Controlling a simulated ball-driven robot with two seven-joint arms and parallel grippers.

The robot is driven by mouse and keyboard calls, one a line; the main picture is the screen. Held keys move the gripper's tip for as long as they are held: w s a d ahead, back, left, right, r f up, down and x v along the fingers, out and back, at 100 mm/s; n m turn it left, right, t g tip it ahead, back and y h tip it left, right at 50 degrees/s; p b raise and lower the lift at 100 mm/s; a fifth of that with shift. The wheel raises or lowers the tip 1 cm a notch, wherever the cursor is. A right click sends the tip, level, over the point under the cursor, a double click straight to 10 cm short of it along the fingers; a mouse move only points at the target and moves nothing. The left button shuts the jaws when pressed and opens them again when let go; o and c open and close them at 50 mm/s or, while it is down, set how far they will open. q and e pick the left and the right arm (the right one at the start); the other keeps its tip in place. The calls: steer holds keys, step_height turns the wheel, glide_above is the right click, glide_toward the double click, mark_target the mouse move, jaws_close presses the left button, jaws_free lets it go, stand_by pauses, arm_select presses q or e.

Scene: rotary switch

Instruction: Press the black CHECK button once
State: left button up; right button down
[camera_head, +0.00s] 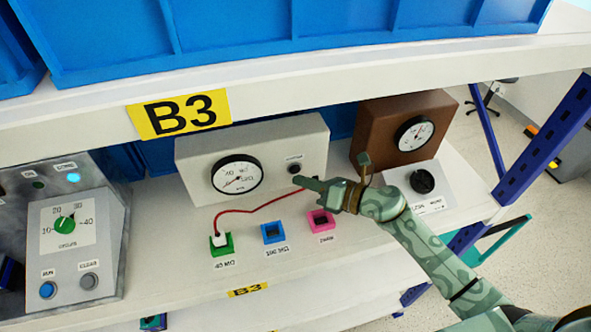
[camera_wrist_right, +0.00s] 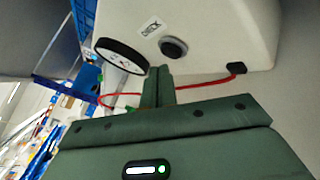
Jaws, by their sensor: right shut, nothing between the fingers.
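The black CHECK button (camera_head: 294,169) is a round knob on the front of a cream box (camera_head: 255,145), under a small label. In the right wrist view the button (camera_wrist_right: 174,48) shows clear of the fingers, near a label reading CHECK (camera_wrist_right: 151,27). My right gripper (camera_head: 301,181) is shut and empty. Its tip is just below the button in the head view. In the wrist view the closed fingertips (camera_wrist_right: 159,72) are close to the button, to its lower left; I see no contact. My left gripper is not in view.
A round dial gauge (camera_head: 237,175) is on the same box. A red cable (camera_head: 262,208) runs from a green socket (camera_head: 221,244) behind my gripper. Blue (camera_head: 273,233) and pink (camera_head: 321,221) sockets sit on the shelf. A brown gauge box (camera_head: 385,120) stands right; a grey control panel (camera_head: 75,235) left.

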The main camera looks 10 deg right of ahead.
steer(key=shift+w, duration=0.1)
stand_by(0.6)
steer(key=shift+w, duration=0.35)
steer(key=shift+w+b, duration=0.3)
steer(key=shift+w, duration=0.1)
stand_by(0.6)
steer(key=shift+s, duration=0.15)
steer(key=shift+s+p, duration=0.35)
steer(key=shift+s, duration=0.35)
steer(key=shift+s, duration=0.6)
steer(key=shift+s+d+p, duration=0.1)
steer(key=shift+s+p, duration=0.55)
steer(key=shift+s, duration=1.25)
